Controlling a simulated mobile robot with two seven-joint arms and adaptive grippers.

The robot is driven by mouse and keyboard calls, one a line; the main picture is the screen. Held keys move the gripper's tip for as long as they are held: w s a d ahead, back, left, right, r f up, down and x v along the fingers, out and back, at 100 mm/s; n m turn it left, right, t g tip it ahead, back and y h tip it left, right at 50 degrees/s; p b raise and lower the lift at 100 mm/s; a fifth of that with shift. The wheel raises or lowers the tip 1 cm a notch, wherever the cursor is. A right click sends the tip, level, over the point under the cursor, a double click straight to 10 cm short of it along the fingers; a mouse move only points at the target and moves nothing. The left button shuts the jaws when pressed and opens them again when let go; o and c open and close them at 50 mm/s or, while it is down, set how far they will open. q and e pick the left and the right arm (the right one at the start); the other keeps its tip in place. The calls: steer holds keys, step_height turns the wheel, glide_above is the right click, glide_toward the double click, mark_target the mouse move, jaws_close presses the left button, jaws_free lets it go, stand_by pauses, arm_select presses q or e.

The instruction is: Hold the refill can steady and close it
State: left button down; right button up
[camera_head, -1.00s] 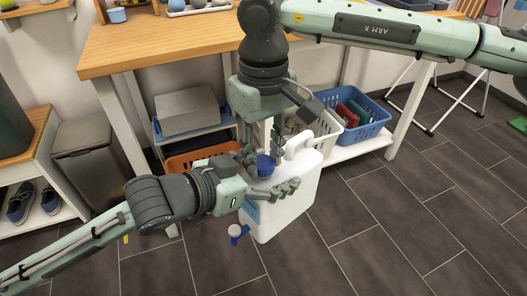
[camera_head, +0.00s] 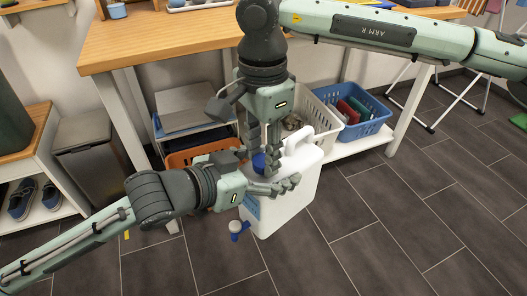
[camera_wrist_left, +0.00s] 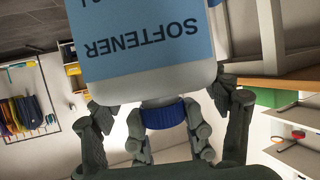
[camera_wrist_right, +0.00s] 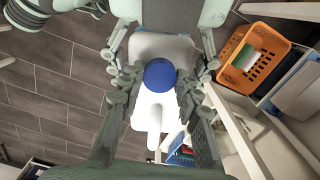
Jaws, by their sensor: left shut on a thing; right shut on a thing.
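The refill can (camera_head: 291,204) is a white jug with a handle, upright at the table's front; its blue SOFTENER label (camera_wrist_left: 150,42) shows upside down in the left wrist view. A blue cap (camera_wrist_right: 160,74) sits on its neck and shows partly between fingers in the head view (camera_head: 259,162). My left gripper (camera_head: 266,172) is shut on the can, its fingers on either side near the top. My right gripper (camera_head: 263,152) points down from above and is shut on the cap. The cap's underside and thread are hidden.
The wooden table (camera_head: 160,42) stands behind. Its lower shelf holds an orange basket (camera_head: 195,152), a white basket (camera_head: 322,113) and a blue basket (camera_head: 368,118).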

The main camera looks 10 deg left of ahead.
steer(key=m, duration=1)
steer(key=shift+w, duration=0.1)
steer(key=m, duration=2.2)
steer(key=shift+d, duration=0.1)
steer(key=m, duration=0.3)
steer(key=shift+m, duration=0.3)
steer(key=o, duration=0.7)
steer(key=shift+c, duration=0.2)
